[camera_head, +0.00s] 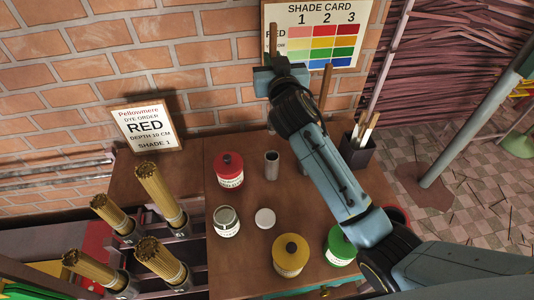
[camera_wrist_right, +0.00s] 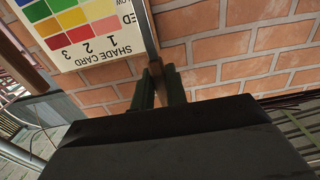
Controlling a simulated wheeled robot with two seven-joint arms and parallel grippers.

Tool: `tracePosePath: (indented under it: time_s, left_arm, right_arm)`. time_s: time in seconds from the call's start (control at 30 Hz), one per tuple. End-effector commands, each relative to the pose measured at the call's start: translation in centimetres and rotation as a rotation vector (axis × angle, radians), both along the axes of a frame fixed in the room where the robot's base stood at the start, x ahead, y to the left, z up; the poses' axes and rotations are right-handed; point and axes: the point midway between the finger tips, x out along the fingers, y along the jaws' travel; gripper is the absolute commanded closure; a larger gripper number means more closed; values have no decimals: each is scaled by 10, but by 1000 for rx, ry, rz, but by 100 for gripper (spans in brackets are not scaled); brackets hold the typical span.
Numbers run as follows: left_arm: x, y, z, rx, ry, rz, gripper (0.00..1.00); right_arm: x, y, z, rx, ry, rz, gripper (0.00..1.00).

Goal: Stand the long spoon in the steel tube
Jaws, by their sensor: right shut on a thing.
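My right gripper (camera_head: 273,66) is raised in front of the brick wall, high above the back of the table. It is shut on a thin brown stick-like piece (camera_head: 273,38), which looks like the long spoon. In the right wrist view the piece (camera_wrist_right: 150,35) runs out from between the two dark fingers (camera_wrist_right: 160,85). Whether it has a bowl, and at which end, I cannot tell. The steel tube (camera_head: 271,165) is a small grey open-topped cylinder standing upright on the table, well below the gripper. My left gripper is out of view.
A red tin (camera_head: 229,170), an open tin (camera_head: 226,221), a white disc (camera_head: 265,218), a yellow tin (camera_head: 291,256) and a green tin (camera_head: 339,246) surround the tube. Another brown stick (camera_head: 325,86) rises behind my arm. A dark holder (camera_head: 358,154) stands right; incense bundles (camera_head: 161,194) stand left.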

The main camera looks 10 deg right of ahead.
Motion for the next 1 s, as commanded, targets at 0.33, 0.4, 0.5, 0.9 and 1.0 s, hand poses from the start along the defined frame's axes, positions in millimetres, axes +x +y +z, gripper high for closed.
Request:
tracePosePath:
  time_s: [0.33, 0.4, 0.5, 0.9, 1.0]
  left_arm:
    - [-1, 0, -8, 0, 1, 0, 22]
    - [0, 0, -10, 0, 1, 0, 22]
    - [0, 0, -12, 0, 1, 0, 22]
    - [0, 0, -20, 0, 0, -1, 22]
    - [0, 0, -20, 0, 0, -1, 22]
  right_arm:
    - [-1, 0, -53, -3, 3, 0, 100]
    - [-1, 0, -60, -1, 1, 0, 100]
    - [0, 0, -69, -1, 2, -1, 100]
    - [-1, 0, -100, -1, -1, 0, 100]
    - [-1, 0, -100, -1, -1, 0, 100]
